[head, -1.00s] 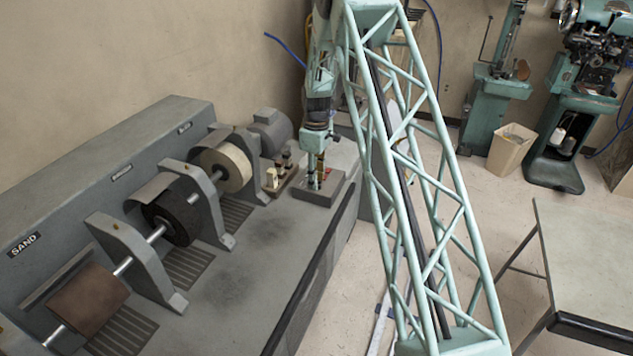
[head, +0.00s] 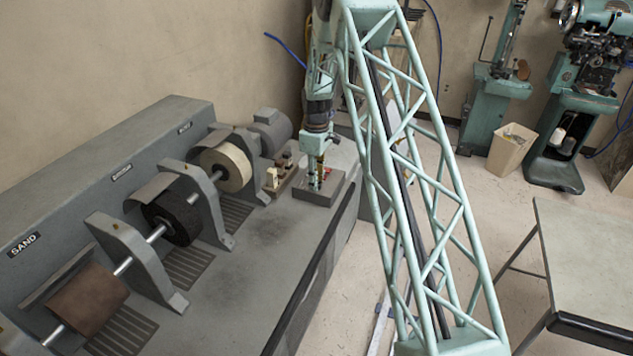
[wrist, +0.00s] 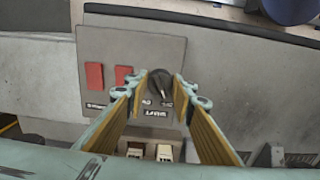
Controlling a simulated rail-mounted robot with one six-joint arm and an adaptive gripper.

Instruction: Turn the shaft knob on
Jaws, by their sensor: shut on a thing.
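The shaft knob (wrist: 159,85) is black and sits on a grey control panel (wrist: 92,48) above a label that appears to read SHAFT. In the wrist view my gripper (wrist: 160,90) has one finger on each side of the knob, and its fingertips close on it. In the head view my gripper (head: 318,180) points down at the control box (head: 325,192) at the far end of the machine bench. The knob is hidden there by the fingers. The knob's pointer direction is hard to tell.
Two red switches (wrist: 108,76) are left of the knob on the panel, and pale switches (wrist: 150,152) show between the fingers below. The sanding drum (head: 88,300) and wheels line the bench. A table (head: 590,240) stands right.

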